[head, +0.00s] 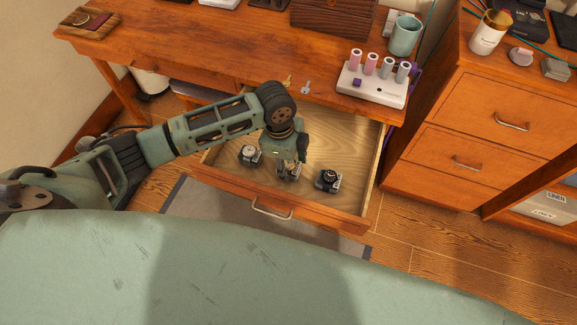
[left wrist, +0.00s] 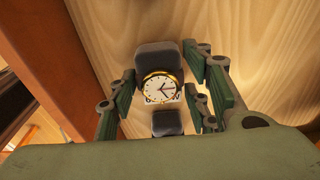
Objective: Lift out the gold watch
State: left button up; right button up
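The gold watch (left wrist: 162,88) has a gold rim, a white dial and a dark strap or cushion. In the left wrist view it lies between the two green fingers of my left gripper (left wrist: 163,78), one on each side. The fingers are apart, with a narrow gap visible on the right; contact on the left is unclear. In the head view my left gripper (head: 287,172) points down into the open drawer (head: 325,206), over the middle watch, which it partly hides. My right gripper is not in view.
A light-faced watch (head: 250,155) sits left of the gripper and a dark-faced watch (head: 328,180) sits to its right. The desk (head: 220,48) overhangs the back of the drawer. A white stand (head: 372,87) and two keys (head: 305,87) are on the desk near its edge.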

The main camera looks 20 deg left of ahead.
pick_arm(q)
jog(key=c, duration=0.8)
jog(key=shift+o, duration=0.2)
jog(key=shift+r, duration=0.15)
